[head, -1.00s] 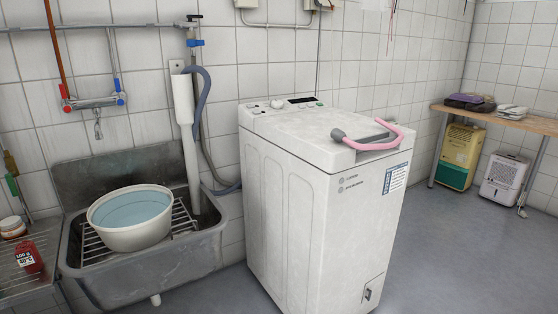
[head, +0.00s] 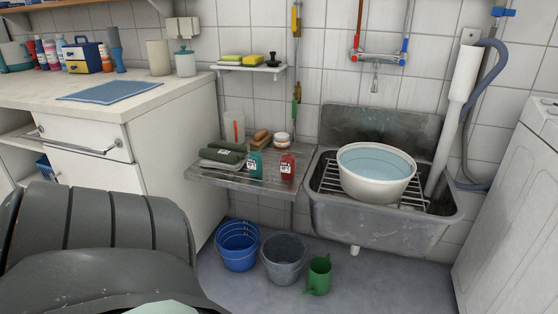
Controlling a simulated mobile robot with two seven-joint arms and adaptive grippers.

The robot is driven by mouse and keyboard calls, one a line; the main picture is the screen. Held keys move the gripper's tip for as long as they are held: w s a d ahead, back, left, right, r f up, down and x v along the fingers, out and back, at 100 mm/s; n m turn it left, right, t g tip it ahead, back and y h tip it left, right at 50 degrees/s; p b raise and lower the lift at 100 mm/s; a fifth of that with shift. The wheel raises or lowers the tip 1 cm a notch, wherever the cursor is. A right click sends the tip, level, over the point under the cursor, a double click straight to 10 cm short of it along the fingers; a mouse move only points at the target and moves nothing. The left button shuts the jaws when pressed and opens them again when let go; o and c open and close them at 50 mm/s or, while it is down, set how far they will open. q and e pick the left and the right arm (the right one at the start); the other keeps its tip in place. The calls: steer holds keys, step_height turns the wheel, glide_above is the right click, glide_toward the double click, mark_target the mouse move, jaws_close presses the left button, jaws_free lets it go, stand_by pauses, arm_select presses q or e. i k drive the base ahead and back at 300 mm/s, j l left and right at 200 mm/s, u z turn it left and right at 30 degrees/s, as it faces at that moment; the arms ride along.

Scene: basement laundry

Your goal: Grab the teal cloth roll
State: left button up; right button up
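I cannot clearly pick out a teal cloth roll in the head view. A dark green rounded bundle (head: 222,152) lies on the metal side shelf left of the sink, with a paler grey-green one under its front; I cannot tell whether either is cloth. A blue-grey upright cylinder (head: 115,50) stands at the back of the counter; its material is unclear. A pale mint patch (head: 168,308) is cut off by the bottom edge. Neither of my grippers is in view.
A metal shelf (head: 202,176) holds a teal bottle (head: 255,164) and a red bottle (head: 287,166). The sink (head: 333,212) holds a white water-filled basin (head: 375,190). Buckets (head: 237,246) (head: 284,260) and a green jug (head: 319,275) stand below. A dark grey ribbed shape (head: 95,235) blocks the lower left.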

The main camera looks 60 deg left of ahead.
mark_target(255, 159)
steer(key=u, duration=2)
